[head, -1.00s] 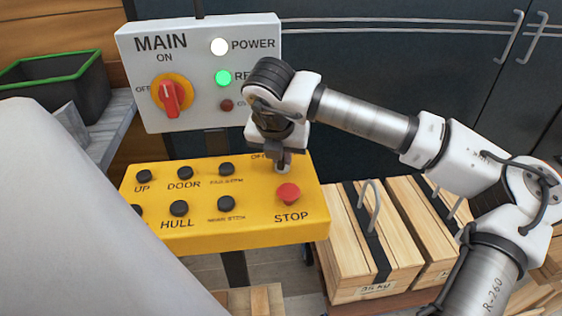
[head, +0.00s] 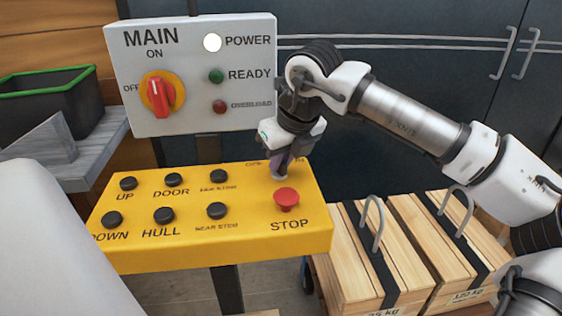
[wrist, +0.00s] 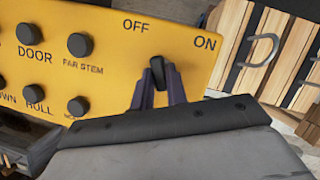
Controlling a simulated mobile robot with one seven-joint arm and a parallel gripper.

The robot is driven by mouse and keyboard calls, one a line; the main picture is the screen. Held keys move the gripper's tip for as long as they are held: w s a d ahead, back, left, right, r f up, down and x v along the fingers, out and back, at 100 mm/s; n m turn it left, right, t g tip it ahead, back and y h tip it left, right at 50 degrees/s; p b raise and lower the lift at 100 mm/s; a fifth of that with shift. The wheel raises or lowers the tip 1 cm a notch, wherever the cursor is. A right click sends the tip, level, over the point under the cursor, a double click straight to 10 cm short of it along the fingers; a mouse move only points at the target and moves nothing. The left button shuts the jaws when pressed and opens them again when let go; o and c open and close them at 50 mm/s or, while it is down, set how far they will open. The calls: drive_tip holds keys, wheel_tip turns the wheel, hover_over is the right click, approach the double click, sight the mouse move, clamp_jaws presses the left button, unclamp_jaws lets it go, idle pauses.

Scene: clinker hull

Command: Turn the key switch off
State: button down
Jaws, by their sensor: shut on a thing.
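The key switch (wrist: 157,70) sits on the yellow control panel (wrist: 110,50), below the labels OFF and ON in the wrist view. Its dark key points up and slightly left, closer to OFF than to ON. My gripper (wrist: 159,88) is shut on the key, one finger on each side. In the head view my gripper (head: 281,166) comes down on the panel's back right part, behind the red STOP button (head: 286,197), and mostly hides the key and its labels. The READY lamp (head: 216,76) is dark green, unlit.
The grey MAIN box (head: 190,115) stands behind, its red rotary handle (head: 158,98) upright at ON and its POWER lamp (head: 212,42) lit white. Several black buttons cover the panel's left. Wooden crates (head: 370,250) stand to the right, a green-rimmed bin (head: 50,95) to the left.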

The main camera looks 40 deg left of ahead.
drive_tip(key=shift+n, duration=0.5)
drive_tip(key=c, duration=1.4)
unclamp_jaws()
drive_tip(key=shift+r, duration=0.15)
drive_tip(key=w+b+v, duration=0.1)
drive_tip(key=v, duration=1.2)
drive_tip(key=shift+s+d+r, duration=0.2)
drive_tip(key=shift+s+r, duration=0.05)
